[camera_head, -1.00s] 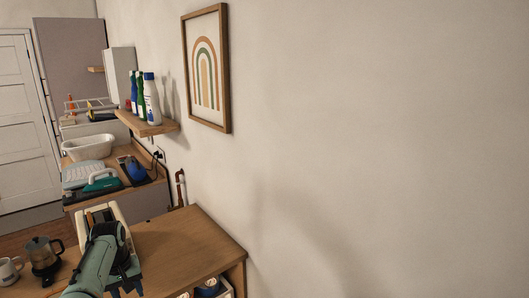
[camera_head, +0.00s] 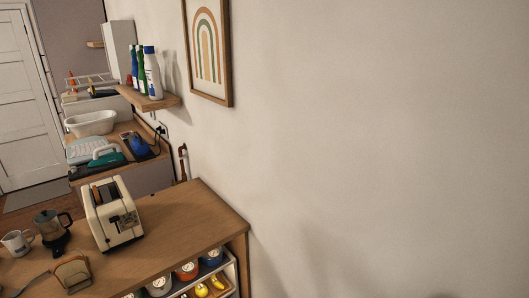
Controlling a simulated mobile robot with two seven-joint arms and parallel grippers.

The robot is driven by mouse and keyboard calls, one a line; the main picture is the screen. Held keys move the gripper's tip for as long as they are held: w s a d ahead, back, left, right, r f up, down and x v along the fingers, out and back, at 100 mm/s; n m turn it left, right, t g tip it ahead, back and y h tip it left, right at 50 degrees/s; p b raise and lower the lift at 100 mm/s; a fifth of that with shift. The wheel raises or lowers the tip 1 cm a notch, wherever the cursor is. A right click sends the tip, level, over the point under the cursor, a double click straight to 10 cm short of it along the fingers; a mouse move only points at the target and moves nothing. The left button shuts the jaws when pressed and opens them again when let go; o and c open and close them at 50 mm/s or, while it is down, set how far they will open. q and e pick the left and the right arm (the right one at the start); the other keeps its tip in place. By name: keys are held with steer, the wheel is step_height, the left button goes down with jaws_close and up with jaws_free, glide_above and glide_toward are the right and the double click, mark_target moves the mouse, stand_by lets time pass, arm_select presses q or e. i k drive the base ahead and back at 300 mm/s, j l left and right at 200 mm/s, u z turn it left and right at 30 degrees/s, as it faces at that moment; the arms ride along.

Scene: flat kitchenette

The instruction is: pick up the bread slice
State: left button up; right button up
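The bread slice (camera_head: 73,273), tan with a browner edge, is on the wooden counter (camera_head: 185,237) at the lower left, in front of the toaster. Neither of my grippers is in view.
A thin dark utensil (camera_head: 34,284) lies left of the bread. The counter right of the toaster is clear, up to the wall. Shelves with jars (camera_head: 187,270) sit below its front edge.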

mark_target(63, 269)
steer(key=u, duration=1.65)
